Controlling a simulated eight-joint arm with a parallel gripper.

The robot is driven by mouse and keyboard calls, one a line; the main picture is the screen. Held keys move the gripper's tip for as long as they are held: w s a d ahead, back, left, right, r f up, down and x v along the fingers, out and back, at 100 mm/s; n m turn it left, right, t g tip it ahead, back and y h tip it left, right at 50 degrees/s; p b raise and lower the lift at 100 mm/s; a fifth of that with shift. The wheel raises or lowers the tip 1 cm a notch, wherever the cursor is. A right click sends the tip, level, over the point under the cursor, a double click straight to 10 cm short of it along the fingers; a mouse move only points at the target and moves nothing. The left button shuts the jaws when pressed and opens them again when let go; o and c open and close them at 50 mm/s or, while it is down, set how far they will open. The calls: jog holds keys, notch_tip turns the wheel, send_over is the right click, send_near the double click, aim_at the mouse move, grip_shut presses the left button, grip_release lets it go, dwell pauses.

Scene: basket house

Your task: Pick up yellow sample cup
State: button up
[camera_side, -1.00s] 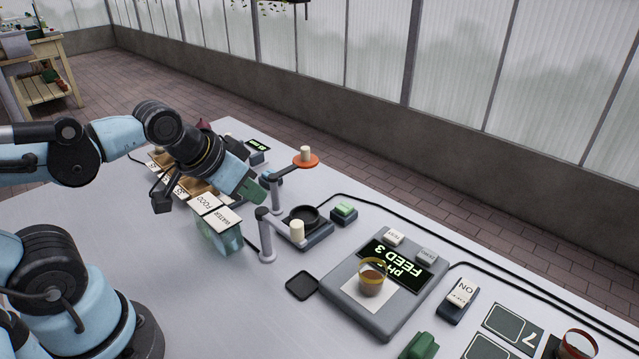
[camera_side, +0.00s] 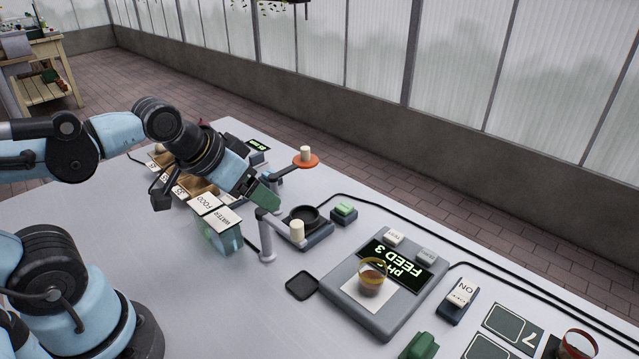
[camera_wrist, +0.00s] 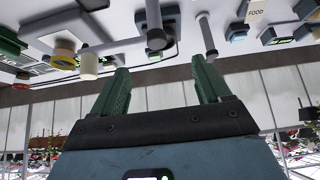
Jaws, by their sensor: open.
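The yellow-rimmed sample cup (camera_side: 371,277) stands upright on a white square of the grey pH meter (camera_side: 405,305). Brown contents show through its clear wall. In the wrist view a yellow-topped cup (camera_wrist: 63,52) appears at the upper left, outside the jaws. My gripper (camera_side: 268,198) is in the air to the upper left of the cup, well apart from it, above the table near the lever stands. Its green fingers (camera_wrist: 160,80) are spread with nothing between them in the wrist view.
A grey lever stand with a white knob (camera_side: 297,231) and a black dish (camera_side: 303,217) are just below my gripper. An orange disc (camera_side: 306,161) stands behind. FOOD and WATER boxes (camera_side: 228,218) are at left.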

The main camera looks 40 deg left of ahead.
notch_tip(320, 180, up, 7)
jog(key=m+g, duration=0.7)
jog(key=m, duration=2)
send_over(372, 274)
jog(key=s, duration=0.2)
notch_tip(372, 274, down, 12)
jog(key=shift+w+d+f, duration=0.1)
jog(key=shift+w+f, duration=0.05)
jog(key=shift+f, duration=0.05)
jog(key=f, duration=0.4)
jog(key=shift+d, duration=0.4)
jog(key=shift+f, duration=0.6)
